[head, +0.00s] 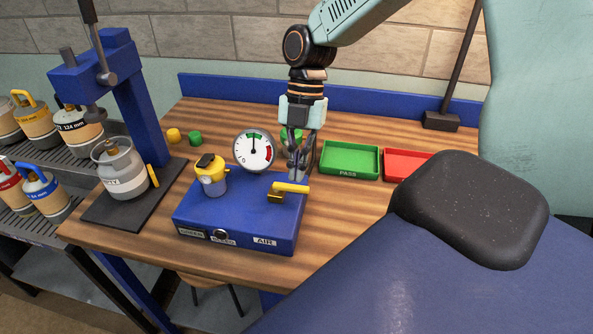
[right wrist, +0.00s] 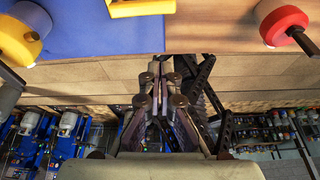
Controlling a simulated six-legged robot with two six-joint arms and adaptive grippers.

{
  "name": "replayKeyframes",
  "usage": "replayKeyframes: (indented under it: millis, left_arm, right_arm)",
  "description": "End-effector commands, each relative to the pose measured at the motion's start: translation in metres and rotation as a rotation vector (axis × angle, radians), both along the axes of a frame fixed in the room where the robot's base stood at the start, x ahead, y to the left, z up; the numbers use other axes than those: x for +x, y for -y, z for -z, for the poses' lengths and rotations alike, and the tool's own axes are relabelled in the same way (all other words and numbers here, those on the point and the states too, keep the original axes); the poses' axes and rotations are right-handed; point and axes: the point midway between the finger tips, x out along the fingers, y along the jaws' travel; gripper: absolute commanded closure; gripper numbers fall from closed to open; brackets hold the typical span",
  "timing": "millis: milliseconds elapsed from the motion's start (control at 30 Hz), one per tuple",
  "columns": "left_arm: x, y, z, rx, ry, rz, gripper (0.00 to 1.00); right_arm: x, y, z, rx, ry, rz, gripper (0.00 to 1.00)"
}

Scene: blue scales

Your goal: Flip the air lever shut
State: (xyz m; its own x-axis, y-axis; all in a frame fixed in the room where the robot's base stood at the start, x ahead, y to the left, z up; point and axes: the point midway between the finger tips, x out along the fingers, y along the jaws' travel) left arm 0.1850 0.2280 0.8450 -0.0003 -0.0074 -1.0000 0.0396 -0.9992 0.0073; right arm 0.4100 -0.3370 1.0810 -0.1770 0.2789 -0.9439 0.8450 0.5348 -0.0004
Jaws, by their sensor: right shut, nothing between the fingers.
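The yellow air lever (head: 291,187) sits on the top right of the blue box (head: 235,212), above its "AIR" label (head: 265,241). The lever lies roughly level, its handle pointing right from a brass-coloured valve (head: 274,197). My right gripper (head: 297,177) points down just behind the lever, with its fingers together and empty; I cannot tell whether it touches the lever. The lever also shows at the top edge of the right wrist view (right wrist: 140,8), apart from the shut fingers (right wrist: 162,82). My left gripper is not in view.
A yellow regulator (head: 211,178) and a round gauge (head: 254,150) stand left of the lever. A green "PASS" tray (head: 349,173) and a red tray (head: 402,164) lie to the right. A grey cylinder (head: 121,172) stands under a blue press. The table front right of the box is clear.

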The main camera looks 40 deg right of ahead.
Motion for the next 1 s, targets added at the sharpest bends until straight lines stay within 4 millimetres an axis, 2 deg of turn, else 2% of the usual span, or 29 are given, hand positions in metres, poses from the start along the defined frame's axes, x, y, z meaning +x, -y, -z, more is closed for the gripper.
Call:
replayKeyframes:
  millis: [100, 267, 1000]
  left_arm:
    - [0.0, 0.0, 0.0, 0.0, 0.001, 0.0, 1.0]
    - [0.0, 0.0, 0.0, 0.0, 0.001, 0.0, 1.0]
    - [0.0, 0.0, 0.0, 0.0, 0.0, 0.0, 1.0]
  right_arm:
    - [0.005, 0.005, -0.016, 0.0, 0.003, 0.002, 1.0]
    - [0.006, 0.007, -0.025, 0.001, 0.0, 0.001, 1.0]
    - [0.004, 0.007, -0.026, 0.001, -0.001, 0.0, 1.0]
